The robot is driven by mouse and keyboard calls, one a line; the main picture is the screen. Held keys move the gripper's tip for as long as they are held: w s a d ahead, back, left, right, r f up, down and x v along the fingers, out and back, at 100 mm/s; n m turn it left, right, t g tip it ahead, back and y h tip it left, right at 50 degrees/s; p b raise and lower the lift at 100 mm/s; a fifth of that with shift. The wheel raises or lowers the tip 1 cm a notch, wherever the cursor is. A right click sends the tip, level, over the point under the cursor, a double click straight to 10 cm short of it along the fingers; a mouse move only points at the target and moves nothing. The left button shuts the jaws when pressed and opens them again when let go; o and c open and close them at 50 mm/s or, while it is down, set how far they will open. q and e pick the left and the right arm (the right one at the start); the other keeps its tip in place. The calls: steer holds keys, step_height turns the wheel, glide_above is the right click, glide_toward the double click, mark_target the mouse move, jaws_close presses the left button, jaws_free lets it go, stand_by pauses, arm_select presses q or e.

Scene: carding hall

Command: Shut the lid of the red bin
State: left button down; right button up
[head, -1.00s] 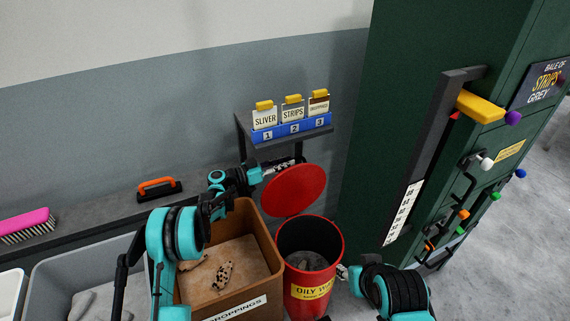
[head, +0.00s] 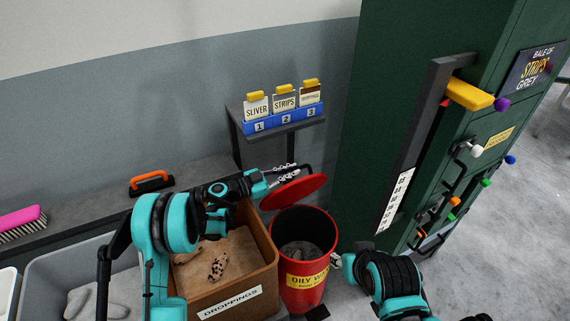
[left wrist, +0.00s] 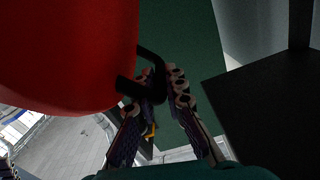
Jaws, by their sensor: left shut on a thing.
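The red bin (head: 302,287), with a yellow oily-waste label, stands upright with its mouth uncovered; dark contents show inside. Its red lid (head: 296,193) is tilted up over the back of the rim, and it fills the upper left of the left wrist view (left wrist: 65,50). My left gripper (head: 284,174) is at the lid's back side, shut on the lid's black handle (left wrist: 150,72), which shows between its fingers in the left wrist view. My right gripper (head: 337,261) is beside the bin's right side, mostly hidden by its own arm; its fingers are too small to judge.
A brown droppings box (head: 243,292) stands close against the bin's left. A grey tub (head: 48,270) is farther left. Behind is a small dark shelf (head: 290,131) with labelled cards. A green machine (head: 375,130) with knobs and levers stands right. Floor is clear at lower right.

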arm_select(q)
steer(key=c, duration=1.9)
jaws_free()
steer(key=shift+o, duration=0.2)
step_height(320, 180, up, 10)
steer(key=shift+f, duration=0.1)
steer(key=shift+s+r, duration=0.15)
steer(key=shift+r, duration=0.05)
steer(key=s+a+f+n+y, duration=0.2)
steer(key=s+a+n+y, duration=0.3)
steer(key=s+a, duration=0.3)
steer(key=s+a+f+n+y, duration=0.1)
steer(key=s+a+n+y, duration=0.4)
steer(key=s, duration=1)
steer(key=s+a+f+n+y, duration=0.2)
steer(key=s+a+n+y, duration=0.4)
steer(key=s+a, duration=0.5)
steer(key=shift+s+a+f+y, duration=0.3)
steer(key=shift+a+f, duration=0.05)
steer(key=shift+a, duration=0.1)
